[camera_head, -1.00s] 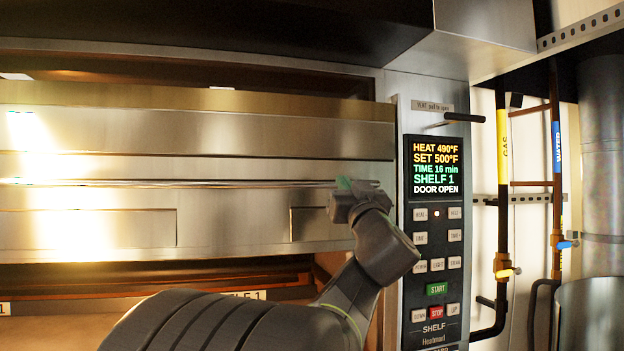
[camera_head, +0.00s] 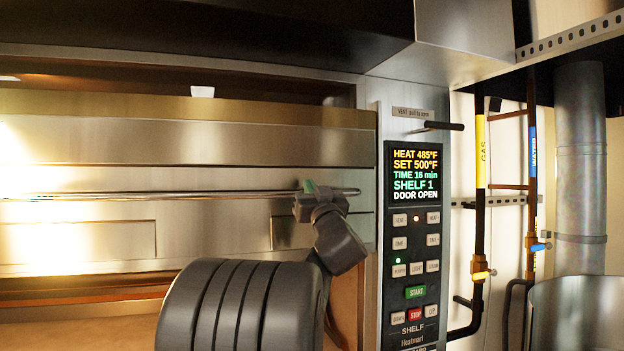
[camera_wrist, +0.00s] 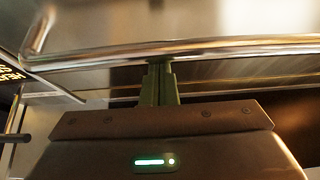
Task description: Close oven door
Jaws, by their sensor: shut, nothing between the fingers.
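The oven door (camera_head: 200,145) is a wide brushed-metal panel with a long thin bar handle (camera_head: 150,195) across it. Dark gaps show above and below the panel, and the display (camera_head: 415,172) reads DOOR OPEN. My gripper (camera_head: 311,187) is at the right end of the handle, its green fingertips at the bar. In the wrist view my shut green fingers (camera_wrist: 160,85) point up at the shiny handle bar (camera_wrist: 200,50), their tips at its lower edge. Nothing is between them. Whether they touch the bar is hard to tell.
The control panel (camera_head: 413,290) with buttons stands right of the door. A black vent knob (camera_head: 443,126) sticks out above it. Gas (camera_head: 481,150) and water (camera_head: 533,150) pipes with valves run further right, beside a metal duct (camera_head: 580,160).

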